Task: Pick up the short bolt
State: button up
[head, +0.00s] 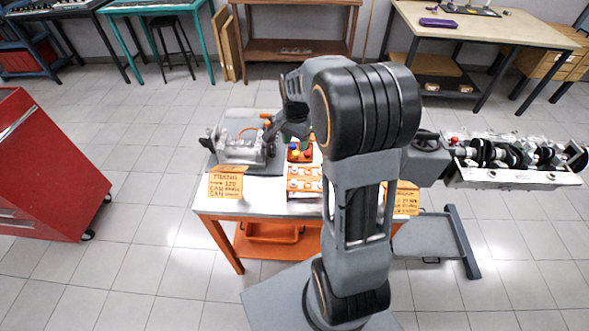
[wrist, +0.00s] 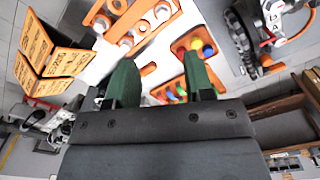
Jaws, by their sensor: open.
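My gripper (wrist: 160,76) is open and empty, its two green fingers apart in the wrist view. In the head view the gripper (head: 296,132) hangs above the workbench. A small orange holder (wrist: 184,46) with several coloured bolt heads lies beyond and partly behind the right finger. The holder also shows in the head view (head: 292,158), just below the gripper. I cannot tell which bolt is the short one.
An orange rack (wrist: 124,28) of white-topped parts lies beside the holder. A grey engine part (head: 240,148) is on the bench's left, with orange signs (head: 226,186) in front. An engine assembly (head: 515,155) stands at right. A red cabinet (head: 45,165) stands at far left.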

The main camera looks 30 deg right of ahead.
send_over(295, 168)
notch_tip(295, 168, down, 7)
jog(key=shift+s+r, duration=0.1)
jog(key=shift+f+p, duration=1.05)
jog(key=shift+f, duration=1.6)
jog(key=shift+c, duration=0.3)
grip_shut()
jog(key=shift+w, duration=0.2)
